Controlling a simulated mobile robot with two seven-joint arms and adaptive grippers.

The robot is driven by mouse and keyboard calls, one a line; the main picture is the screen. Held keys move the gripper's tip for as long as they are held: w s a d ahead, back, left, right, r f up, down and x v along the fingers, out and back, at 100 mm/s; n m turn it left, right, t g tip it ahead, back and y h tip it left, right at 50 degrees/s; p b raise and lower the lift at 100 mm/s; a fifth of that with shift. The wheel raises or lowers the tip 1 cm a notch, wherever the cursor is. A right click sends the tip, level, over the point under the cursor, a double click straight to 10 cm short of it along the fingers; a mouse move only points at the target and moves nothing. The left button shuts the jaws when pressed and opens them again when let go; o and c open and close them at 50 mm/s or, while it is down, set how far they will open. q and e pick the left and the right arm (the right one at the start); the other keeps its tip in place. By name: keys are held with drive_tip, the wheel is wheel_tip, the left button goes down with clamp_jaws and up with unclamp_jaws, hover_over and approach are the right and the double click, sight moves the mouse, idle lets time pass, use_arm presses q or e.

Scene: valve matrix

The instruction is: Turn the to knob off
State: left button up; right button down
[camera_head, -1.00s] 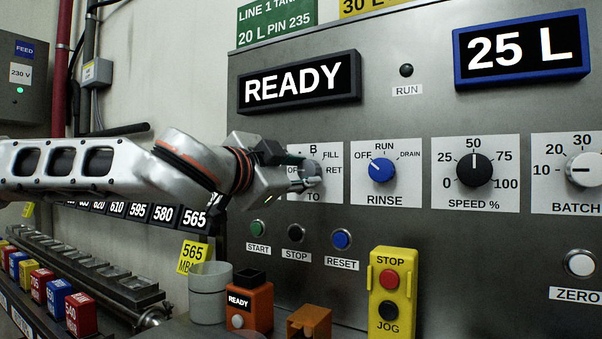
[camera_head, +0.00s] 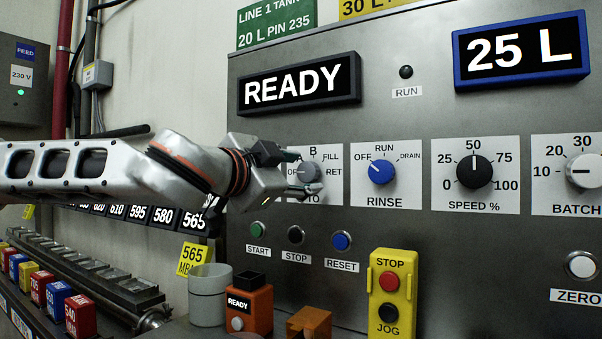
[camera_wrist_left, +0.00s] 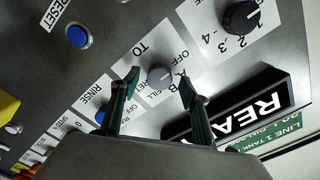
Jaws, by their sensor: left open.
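The TO knob (camera_head: 309,172) is a round grey knob on a white plate of the steel panel, with OFF, B, FILL and RET marks around it. It also shows in the left wrist view (camera_wrist_left: 160,76). Which mark its pointer faces is too unclear to tell. My left gripper (camera_head: 304,174) is open in front of the plate, one finger above the knob and one below it. In the left wrist view my left gripper (camera_wrist_left: 159,80) has its fingertips on either side of the knob, with visible gaps. My right gripper is not in view.
The blue RINSE knob (camera_head: 382,171) is close on the right. Below are the START (camera_head: 258,229), STOP (camera_head: 296,234) and RESET (camera_head: 341,240) buttons. A yellow STOP/JOG box (camera_head: 392,294) protrudes lower right. The READY display (camera_head: 299,83) juts out above.

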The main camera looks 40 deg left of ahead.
use_arm(q)
drive_tip(key=v, duration=0.7)
drive_tip(key=shift+w, duration=0.1)
idle(0.4)
